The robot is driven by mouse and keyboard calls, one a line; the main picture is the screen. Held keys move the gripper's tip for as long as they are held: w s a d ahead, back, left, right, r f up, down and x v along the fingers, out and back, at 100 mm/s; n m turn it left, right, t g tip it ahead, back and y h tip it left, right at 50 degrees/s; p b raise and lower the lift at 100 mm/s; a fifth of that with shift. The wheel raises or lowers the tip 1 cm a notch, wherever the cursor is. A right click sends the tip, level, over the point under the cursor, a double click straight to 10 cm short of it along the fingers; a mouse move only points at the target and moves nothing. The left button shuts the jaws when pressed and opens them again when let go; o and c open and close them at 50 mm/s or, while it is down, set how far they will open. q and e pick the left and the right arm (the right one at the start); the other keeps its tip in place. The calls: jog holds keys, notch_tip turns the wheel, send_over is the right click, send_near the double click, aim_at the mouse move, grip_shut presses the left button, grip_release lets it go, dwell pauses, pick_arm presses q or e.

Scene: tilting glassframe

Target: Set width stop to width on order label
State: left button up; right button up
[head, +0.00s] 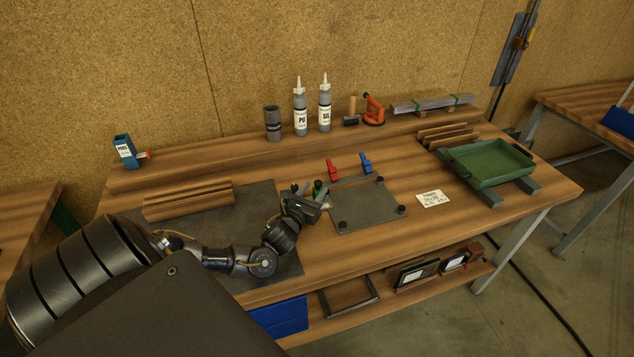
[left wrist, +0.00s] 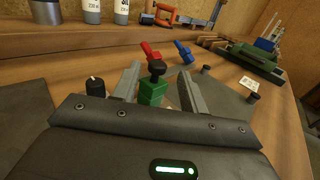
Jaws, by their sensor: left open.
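The order label (head: 432,199) is a white card lying right of a dark plate (head: 366,207); its print is too small to read surely. It also shows in the left wrist view (left wrist: 250,83). A green block (left wrist: 152,92) with a black knob on top, possibly the width stop, stands at the plate's left side. My left gripper (head: 312,193) is open, its two fingers (left wrist: 160,80) on either side of the green block with gaps visible. In the head view the gripper partly hides the block. My right gripper is out of view.
Black knobs stand at the plate's corners. A red clamp (head: 333,167) and a blue clamp (head: 366,163) lie behind it. Bottles (head: 300,115) stand on the back ledge. A green tray (head: 487,163) is at right, wooden strips (head: 188,201) at left. The front right tabletop is clear.

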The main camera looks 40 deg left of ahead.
pick_arm(q)
jog(key=b+v, duration=0.1)
jog(key=v, duration=0.6)
jog(key=shift+s+d, duration=0.1)
jog(key=shift+s, duration=0.25)
